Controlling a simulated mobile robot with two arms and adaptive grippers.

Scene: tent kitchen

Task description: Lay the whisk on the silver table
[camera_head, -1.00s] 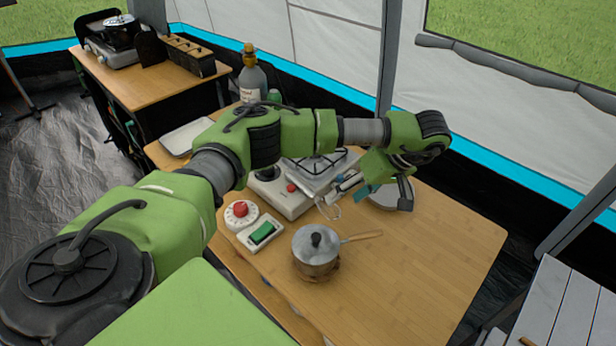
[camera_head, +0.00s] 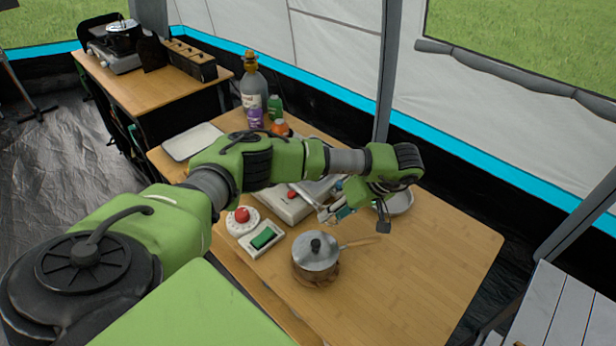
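A small wire loop, which looks like the whisk (camera_head: 326,215), lies on the wooden table (camera_head: 420,270) beside the stove. It is small and partly covered by my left gripper. My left gripper (camera_head: 362,214) points down just right of it, with a dark fingertip standing apart on the right. It looks open; the space between the fingers is partly hidden. The silver table (camera_head: 565,310), with pale slats, is at the lower right and its visible top is mostly bare. My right gripper is out of view.
A lidded pot (camera_head: 316,255) with a wooden handle stands in front of the gripper. A metal bowl or pan (camera_head: 400,203) is right behind it. A red-knobbed timer (camera_head: 242,220), green switch (camera_head: 264,237) and bottle (camera_head: 252,90) stand left. The wooden table's right part is clear.

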